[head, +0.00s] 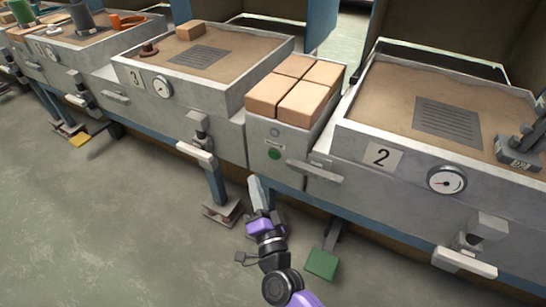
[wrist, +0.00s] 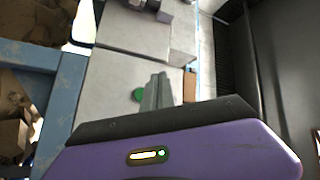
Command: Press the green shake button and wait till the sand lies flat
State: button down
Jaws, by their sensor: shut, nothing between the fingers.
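The green button (head: 274,154) is on the front of the narrow grey cabinet between stations 3 and 2; it also shows in the wrist view (wrist: 138,95), just left of my fingers. My gripper (head: 256,188) is shut and empty, its fingers pointing at the cabinet, below and a little left of the button in the head view. I cannot tell any contact with the button. Sand (head: 385,97) fills the tray of station 2 around a slotted grey plate; its back edge looks slightly uneven. Station 3 also holds sand (head: 235,45).
Several tan blocks (head: 297,87) sit on top of the narrow cabinet. A grey handle (head: 314,171) juts out right of the button. A green pedal (head: 321,264) stands near the floor, right of my arm. The floor (head: 110,230) at left is clear.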

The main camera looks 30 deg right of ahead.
aim_at(269, 153)
jog(key=w+d+b, duration=0.4)
jog(key=d, duration=0.2)
jog(key=shift+w, duration=0.2)
jog(key=shift+d, duration=0.15)
dwell(1.9)
jog(key=shift+w+d, duration=0.2)
jog(key=shift+w, duration=0.05)
jog(key=shift+w+d+b, duration=0.25)
jog(key=shift+d+b, duration=0.15)
jog(key=shift+b, duration=0.15)
dwell(0.6)
jog(key=shift+s+a+r, duration=0.1)
jog(key=shift+a, duration=0.05)
jog(key=shift+s+a+p, duration=0.45)
jog(key=shift+a+p, duration=0.1)
jog(key=shift+p, duration=0.2)
